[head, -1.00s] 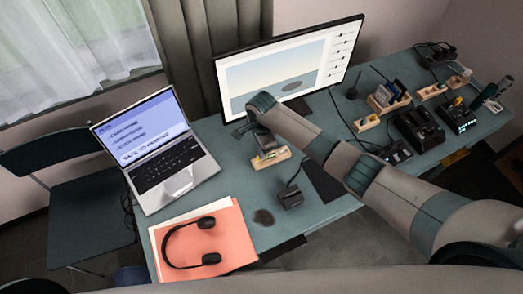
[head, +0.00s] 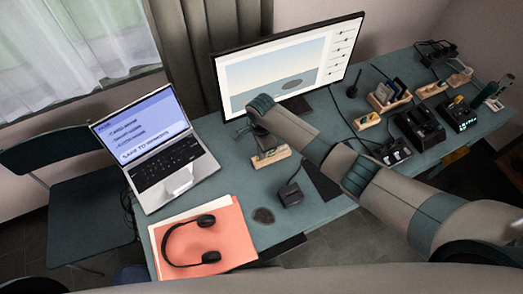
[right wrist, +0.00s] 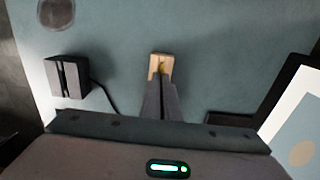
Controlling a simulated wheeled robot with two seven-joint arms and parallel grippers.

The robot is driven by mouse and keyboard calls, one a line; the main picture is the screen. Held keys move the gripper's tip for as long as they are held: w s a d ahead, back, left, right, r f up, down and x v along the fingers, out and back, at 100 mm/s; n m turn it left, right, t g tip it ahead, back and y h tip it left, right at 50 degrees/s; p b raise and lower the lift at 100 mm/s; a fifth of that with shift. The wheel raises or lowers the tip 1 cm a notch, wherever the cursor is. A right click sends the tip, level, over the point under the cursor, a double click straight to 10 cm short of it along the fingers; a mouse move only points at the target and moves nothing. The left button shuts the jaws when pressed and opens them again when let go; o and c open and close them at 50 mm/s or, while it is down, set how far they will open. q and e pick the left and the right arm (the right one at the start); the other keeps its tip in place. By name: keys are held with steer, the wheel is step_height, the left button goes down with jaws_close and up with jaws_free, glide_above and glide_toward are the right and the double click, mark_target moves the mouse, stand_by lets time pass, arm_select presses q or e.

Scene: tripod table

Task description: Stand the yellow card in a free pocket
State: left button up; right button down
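A small wooden block holder (head: 271,158) stands on the table in front of the monitor, with small pieces in its top; it shows end-on in the right wrist view (right wrist: 154,69). My right gripper (right wrist: 161,82) reaches over this holder with its fingers close together. A thin yellow piece (right wrist: 162,68), which looks like the yellow card, shows between the fingertips, at the holder. Most of it is hidden by the fingers, and whether it touches the holder I cannot tell. My left gripper is out of view.
A black box on a cable (head: 290,195) stands near the holder. The monitor (head: 290,70) rises behind, and a laptop (head: 170,160) and headphones (head: 207,222) lie left. Another wooden holder with cards (head: 390,97) and black devices (head: 419,127) fill the right side.

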steer(key=shift+f, duration=0.6)
steer(key=c, duration=2)
jaws_free()
steer(key=shift+r, duration=0.15)
step_height(320, 180, up, 17)
steer(key=shift+r+b, duration=0.1)
steer(key=shift+b, duration=1)
